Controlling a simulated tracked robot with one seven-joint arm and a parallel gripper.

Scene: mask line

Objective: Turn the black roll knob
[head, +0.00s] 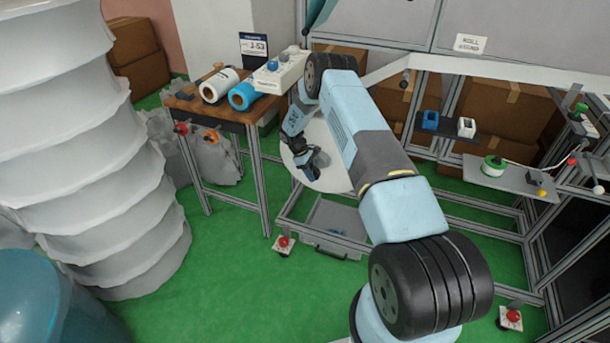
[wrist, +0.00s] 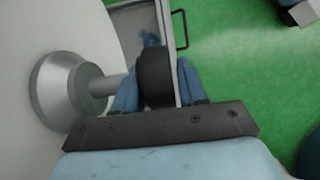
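The black roll knob (wrist: 153,78) is a dark round part on a silver shaft that comes out of a wide grey flange (wrist: 58,92) on the roll's pale end face. In the wrist view my gripper (wrist: 157,85) has one blue finger on each side of the knob. A narrow strip of background shows between the knob and the right finger, and the left finger overlaps the shaft. In the head view my gripper (head: 302,158) is at the white roll's face (head: 333,172), and the knob is hard to tell from the dark gripper parts there.
A wooden table (head: 226,113) with a white roll and a blue roll (head: 243,95) stands left of my arm. A metal frame with shelves (head: 513,181) is on the right. A grey case (head: 335,225) lies low under the roll. Green floor is open at the front.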

